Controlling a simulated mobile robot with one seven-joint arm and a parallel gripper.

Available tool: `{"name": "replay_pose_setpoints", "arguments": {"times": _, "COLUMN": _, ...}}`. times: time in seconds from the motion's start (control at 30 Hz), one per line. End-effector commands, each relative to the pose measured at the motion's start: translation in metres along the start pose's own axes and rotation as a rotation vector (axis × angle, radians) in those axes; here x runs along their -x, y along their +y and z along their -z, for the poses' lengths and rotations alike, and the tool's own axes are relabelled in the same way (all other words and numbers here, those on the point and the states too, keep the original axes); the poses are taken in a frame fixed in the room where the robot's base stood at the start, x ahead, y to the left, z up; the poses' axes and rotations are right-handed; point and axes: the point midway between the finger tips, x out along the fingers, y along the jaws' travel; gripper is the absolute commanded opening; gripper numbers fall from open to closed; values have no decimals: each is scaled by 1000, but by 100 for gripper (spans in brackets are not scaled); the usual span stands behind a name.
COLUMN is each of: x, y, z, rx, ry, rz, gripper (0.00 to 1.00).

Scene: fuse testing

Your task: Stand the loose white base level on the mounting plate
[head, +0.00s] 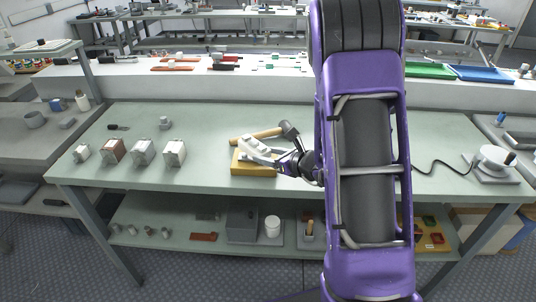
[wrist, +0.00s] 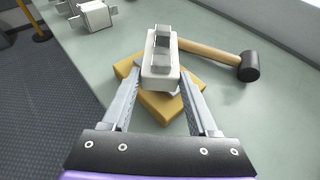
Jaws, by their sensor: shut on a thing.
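The loose white base (head: 257,148) is held between the fingers of my gripper (head: 281,162), over the yellow block (head: 254,170). In the head view it slopes, its left end higher than its right. In the wrist view the white base (wrist: 160,68) has grey metal clips on top, and my gripper (wrist: 161,84) has a finger on each side of it. A small pale edge, perhaps the mounting plate (wrist: 172,93), shows under its near end on the yellow block (wrist: 150,104). Whether the base touches it is hard to tell.
A mallet (wrist: 206,50) with a wooden handle and black head lies just behind the block. Several boxy blocks (head: 143,152) stand in a row on the left of the green bench (head: 215,190). A white round device (head: 493,160) stands at the right. My arm hides the bench middle.

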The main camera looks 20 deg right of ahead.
Motion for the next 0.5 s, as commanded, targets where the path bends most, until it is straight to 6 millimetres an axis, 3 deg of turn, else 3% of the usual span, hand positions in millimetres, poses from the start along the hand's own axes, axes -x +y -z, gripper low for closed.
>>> {"name": "replay_pose_setpoints", "arguments": {"times": 0.5, "x": -3, "y": 0, "z": 6, "rx": 1, "ry": -3, "rz": 0, "gripper": 0}}
